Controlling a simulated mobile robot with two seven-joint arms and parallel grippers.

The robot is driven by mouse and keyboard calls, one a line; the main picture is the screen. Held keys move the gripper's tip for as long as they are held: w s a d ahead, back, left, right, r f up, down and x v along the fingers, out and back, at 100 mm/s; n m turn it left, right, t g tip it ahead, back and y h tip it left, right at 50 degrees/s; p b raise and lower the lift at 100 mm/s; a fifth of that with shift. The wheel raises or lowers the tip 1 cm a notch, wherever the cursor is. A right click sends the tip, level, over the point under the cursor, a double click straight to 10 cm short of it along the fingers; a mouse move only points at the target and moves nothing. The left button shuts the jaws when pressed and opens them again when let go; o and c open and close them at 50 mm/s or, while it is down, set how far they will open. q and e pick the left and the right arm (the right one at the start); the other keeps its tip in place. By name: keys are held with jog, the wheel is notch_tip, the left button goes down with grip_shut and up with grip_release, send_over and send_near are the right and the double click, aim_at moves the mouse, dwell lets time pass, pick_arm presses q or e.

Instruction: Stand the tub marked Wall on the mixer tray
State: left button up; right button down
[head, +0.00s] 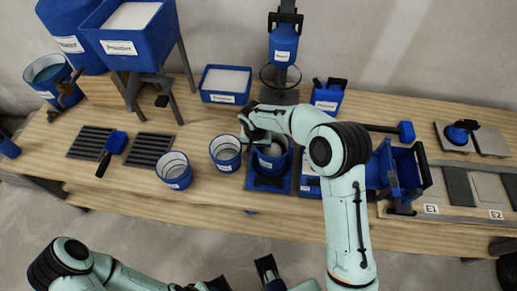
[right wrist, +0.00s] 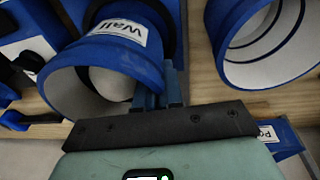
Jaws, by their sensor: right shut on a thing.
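The tub marked Wall (right wrist: 72,92) is blue with a white inside and shows its label in the right wrist view. In the head view this tub (head: 280,163) is over the blue mixer tray (head: 257,184), partly behind my right arm, and looks about upright. I cannot tell whether its base rests on the tray. My right gripper (head: 262,137) is shut on the tub's rim; its fingers (right wrist: 162,92) pinch the wall in the right wrist view. My left gripper (head: 240,280) is low at the bottom edge, partly cut off, away from the tub.
Another blue tub (head: 226,153) stands close left of the mixer tray, and one more (head: 174,171) farther left. Dark ribbed mats (head: 150,150) lie on the left of the wooden bench (head: 120,190).

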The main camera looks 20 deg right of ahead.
jog(key=shift+w+f, duration=0.1)
jog(key=shift+f, duration=0.7)
jog(key=shift+f, duration=0.2)
jog(key=c, duration=1.3)
grip_release()
jog(key=shift+r, duration=0.2)
jog(key=r, duration=0.4)
jog(key=s+a+r, duration=0.1)
jog(key=r, duration=0.3)
jog(key=r+p, duration=0.1)
jog(key=r, duration=0.2)
jog(key=shift+s+a+r, duration=0.2)
jog(key=shift+a+r, duration=0.05)
jog(key=shift+r, duration=0.15)
